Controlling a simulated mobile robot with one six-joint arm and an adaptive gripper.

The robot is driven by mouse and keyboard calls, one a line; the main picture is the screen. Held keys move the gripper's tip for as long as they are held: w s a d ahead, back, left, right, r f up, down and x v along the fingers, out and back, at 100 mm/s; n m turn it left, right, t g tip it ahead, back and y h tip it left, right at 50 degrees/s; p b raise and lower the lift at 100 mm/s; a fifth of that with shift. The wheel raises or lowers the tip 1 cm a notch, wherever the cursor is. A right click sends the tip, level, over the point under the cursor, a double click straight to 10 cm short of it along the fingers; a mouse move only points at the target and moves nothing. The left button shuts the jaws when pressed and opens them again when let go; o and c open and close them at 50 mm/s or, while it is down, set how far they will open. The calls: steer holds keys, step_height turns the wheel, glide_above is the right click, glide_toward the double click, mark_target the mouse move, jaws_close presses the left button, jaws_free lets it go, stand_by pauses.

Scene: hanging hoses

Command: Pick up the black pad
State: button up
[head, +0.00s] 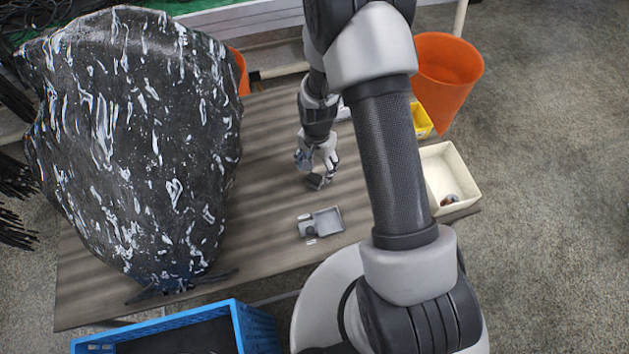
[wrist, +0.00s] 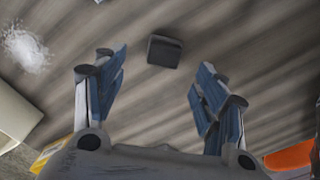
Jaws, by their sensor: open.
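The black pad (wrist: 164,51) is a small dark block lying on the wooden table. In the wrist view it sits just beyond the tips of my gripper (wrist: 156,66), roughly midway between them. My gripper's blue-grey fingers are spread wide, with nothing between them. In the head view my gripper (head: 312,161) is low over the table, and a dark block, likely the pad (head: 317,182), shows right by its fingers. Whether the fingers touch it cannot be told there.
A cream bin (head: 437,160), yellow box (head: 421,120) and orange bucket (head: 447,75) stand right. A blue crate (head: 245,330) is in front.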

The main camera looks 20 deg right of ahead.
mark_target(314, 177)
steer(key=f, duration=0.2)
steer(key=f+b, duration=0.1)
steer(key=f, duration=0.2)
steer(key=f+b, duration=0.1)
steer(key=f, duration=0.1)
steer(key=shift+w+a+f, duration=0.2)
steer(key=shift+a+f, duration=0.05)
steer(key=shift+f, duration=0.05)
steer(key=shift+r, duration=0.1)
steer(key=c, duration=1.2)
steer(key=shift+r, duration=0.1)
step_height(314, 177, up, 20)
steer(key=p, duration=0.5)
